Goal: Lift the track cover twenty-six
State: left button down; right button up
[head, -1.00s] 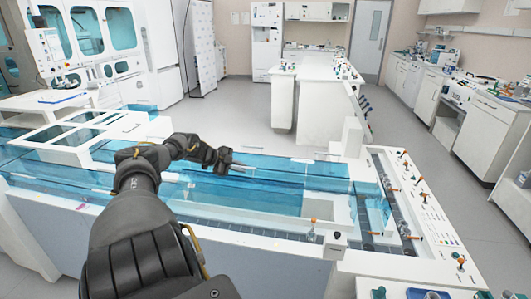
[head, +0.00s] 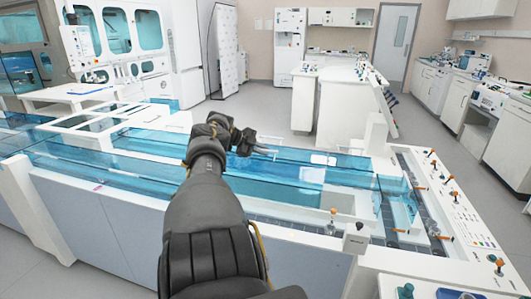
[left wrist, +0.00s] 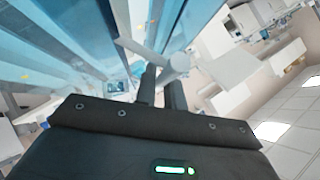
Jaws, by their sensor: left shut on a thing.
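The track covers are clear blue panels over the long white track bench; one panel (head: 300,172) shows just right of my left gripper. My left gripper (head: 268,149) reaches over the bench from the front, its fingers pointing right. In the left wrist view its two dark fingers (left wrist: 160,88) are shut on a pale handle (left wrist: 176,64), with blue cover panels (left wrist: 65,50) beyond and to the left. I cannot read any number on the covers, and I cannot tell how far the held one is from the bench. My right gripper is not in view.
The bench's right end has a white control strip (head: 455,210) with orange-topped knobs and small posts. A white island counter (head: 345,105) stands behind, with clear grey floor (head: 255,118) between. White lab machines stand at the back left.

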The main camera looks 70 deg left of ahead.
pick_arm(q)
jog(key=c, duration=1.5)
grip_release()
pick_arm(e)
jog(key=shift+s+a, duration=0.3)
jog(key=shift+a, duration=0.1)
pick_arm(q)
jog(key=p+v, duration=0.1)
jog(key=v, duration=0.2)
jog(key=shift+w+r, duration=0.1)
jog(key=shift+r, duration=0.1)
jog(key=v, duration=0.7)
jog(key=shift+f, duration=0.25)
jog(key=shift+s+r, duration=0.35)
jog(key=shift+s, duration=0.1)
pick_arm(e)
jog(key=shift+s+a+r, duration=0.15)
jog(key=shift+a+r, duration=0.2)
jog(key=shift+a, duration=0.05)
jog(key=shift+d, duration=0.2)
